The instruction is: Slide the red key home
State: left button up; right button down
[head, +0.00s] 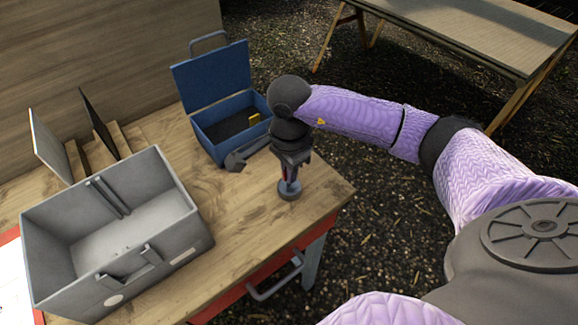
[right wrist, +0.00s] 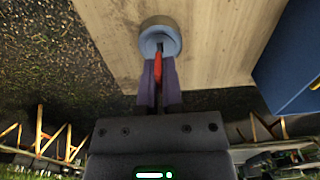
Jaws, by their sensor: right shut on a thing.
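The red key (right wrist: 157,58) is held between the fingers of my right gripper (right wrist: 159,85) in the right wrist view. Its far end reaches the opening of a round grey lock post (right wrist: 160,37); I cannot tell how deep it sits in it. In the head view my right gripper (head: 291,171) points down just above the lock post (head: 289,191), which stands near the right corner of the wooden table (head: 230,210). The key is mostly hidden by the fingers there. My left gripper is not in view.
A blue open-lidded box (head: 222,135) with a small yellow thing inside stands behind and left of the post. A grey bin (head: 115,235) stands at the front left. A red drawer with a grey handle (head: 277,280) is under the table edge. Another table (head: 470,35) stands behind.

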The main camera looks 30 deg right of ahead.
jog(key=shift+f, duration=0.3)
jog(key=shift+f+b, duration=0.5)
jog(key=shift+b, duration=0.05)
jog(key=c, duration=0.7)
grip_release()
jog(key=shift+r, duration=0.1)
jog(key=shift+r, duration=0.1)
notch_tip(320, 180, up, 10)
jog(key=shift+f+p, duration=0.1)
jog(key=shift+p, duration=1.1)
